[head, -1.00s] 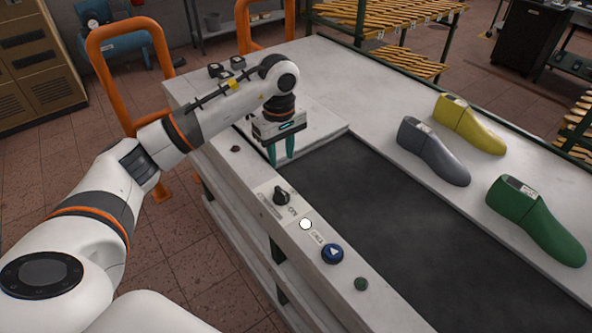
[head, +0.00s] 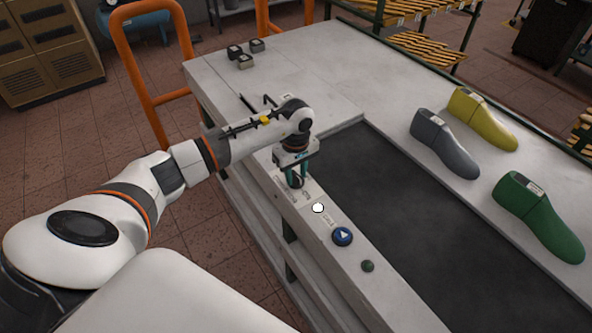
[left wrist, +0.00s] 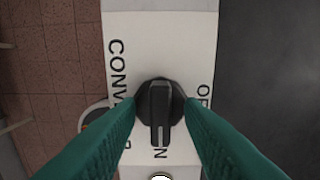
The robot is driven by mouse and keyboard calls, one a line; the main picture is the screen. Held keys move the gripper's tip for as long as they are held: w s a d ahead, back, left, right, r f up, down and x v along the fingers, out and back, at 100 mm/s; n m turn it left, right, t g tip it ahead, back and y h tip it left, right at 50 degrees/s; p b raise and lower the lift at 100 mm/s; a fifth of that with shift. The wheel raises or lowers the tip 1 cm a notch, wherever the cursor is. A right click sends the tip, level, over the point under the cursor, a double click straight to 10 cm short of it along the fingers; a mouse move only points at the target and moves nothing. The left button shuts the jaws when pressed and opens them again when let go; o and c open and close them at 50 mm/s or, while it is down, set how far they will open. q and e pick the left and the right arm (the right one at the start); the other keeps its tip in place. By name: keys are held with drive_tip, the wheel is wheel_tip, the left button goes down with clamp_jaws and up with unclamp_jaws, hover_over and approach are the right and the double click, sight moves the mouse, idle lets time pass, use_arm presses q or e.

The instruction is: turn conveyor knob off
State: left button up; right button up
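The black conveyor knob (left wrist: 160,105) sits on a white label plate on the conveyor's frame. In the left wrist view its ridge points down the picture, toward a partly hidden label ending in N. A partly covered label starting with O (left wrist: 204,98) is to its right. My left gripper (head: 296,178) is over the knob, with its green fingers (left wrist: 161,102) one on each side of it. Gaps show between the fingers and the raised ridge, so the gripper is open. In the head view the fingers partly hide the knob. My right gripper is not in view.
Grey (head: 444,143), yellow (head: 482,119) and green (head: 540,217) shoe lasts stand beyond the belt.

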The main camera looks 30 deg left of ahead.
use_arm(q)
drive_tip(key=shift+c, duration=0.5)
clamp_jaws()
drive_tip(key=n+b, duration=0.2)
drive_tip(key=n, duration=0.1)
drive_tip(key=shift+f+b, duration=0.15)
drive_tip(key=shift+b, duration=0.15)
drive_tip(key=n+b, duration=0.2)
drive_tip(key=n, duration=0.1)
drive_tip(key=shift+n, duration=0.4)
drive_tip(key=n+b, duration=0.2)
drive_tip(key=n, duration=0.3)
drive_tip(key=n+b, duration=0.1)
drive_tip(key=n, duration=0.5)
drive_tip(key=shift+r+b, duration=0.2)
drive_tip(key=shift+b, duration=0.1)
